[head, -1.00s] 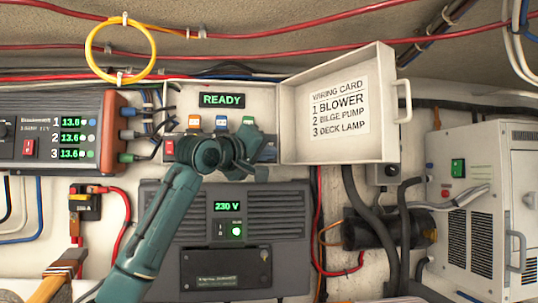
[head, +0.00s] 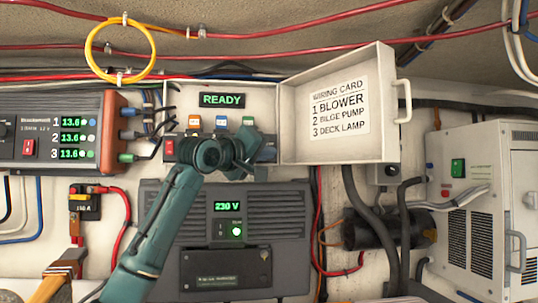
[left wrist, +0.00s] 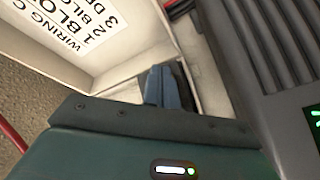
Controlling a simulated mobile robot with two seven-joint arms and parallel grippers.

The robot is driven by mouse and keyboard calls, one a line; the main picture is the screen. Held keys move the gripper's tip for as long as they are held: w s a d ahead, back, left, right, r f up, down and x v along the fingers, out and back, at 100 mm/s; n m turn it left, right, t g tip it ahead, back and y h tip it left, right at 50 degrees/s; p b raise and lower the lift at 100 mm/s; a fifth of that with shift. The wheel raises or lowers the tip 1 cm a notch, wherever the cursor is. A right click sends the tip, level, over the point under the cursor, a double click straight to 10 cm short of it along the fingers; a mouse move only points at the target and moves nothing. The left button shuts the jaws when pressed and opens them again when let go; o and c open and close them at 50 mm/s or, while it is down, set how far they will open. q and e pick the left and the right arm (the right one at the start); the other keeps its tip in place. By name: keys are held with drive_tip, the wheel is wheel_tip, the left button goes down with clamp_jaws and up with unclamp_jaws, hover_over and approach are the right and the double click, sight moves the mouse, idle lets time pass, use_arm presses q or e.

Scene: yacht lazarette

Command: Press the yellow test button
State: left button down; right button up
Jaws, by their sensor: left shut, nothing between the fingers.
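My left gripper (head: 266,152) is shut and empty, in front of the lower part of the open white box (head: 275,95) in the head view. A green READY display (head: 222,100) is lit in the box. Orange (head: 194,121), blue (head: 221,121) and green (head: 248,121) labelled parts form a row below it. A red switch (head: 170,148) shows left of my wrist. I see no yellow button; my gripper and wrist cover part of the panel. In the left wrist view, the shut fingers (left wrist: 165,88) point toward the box interior; contact cannot be told.
The open lid (head: 387,140) with its wiring card stands right of the gripper. A grey 230 V unit (head: 290,225) is below. A meter box (head: 60,140) with cables is left. Black hoses (head: 400,220) and a white cabinet (head: 465,210) are right.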

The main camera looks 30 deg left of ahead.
use_arm(q)
drive_tip(key=shift+w+a, duration=0.15)
drive_tip(key=shift+w, duration=0.05)
idle(0.5)
drive_tip(key=shift+s, duration=0.15)
drive_tip(key=shift+s+d+b, duration=0.4)
drive_tip(key=shift+s+d, duration=0.05)
drive_tip(key=shift+s, duration=0.05)
drive_tip(key=shift+s+d+b, duration=0.65)
drive_tip(key=shift+s+d, duration=0.1)
drive_tip(key=shift+s, duration=0.3)
drive_tip(key=shift+s+d+b, duration=0.6)
drive_tip(key=shift+s+d, duration=0.1)
drive_tip(key=shift+s, duration=0.35)
drive_tip(key=shift+f, duration=0.1)
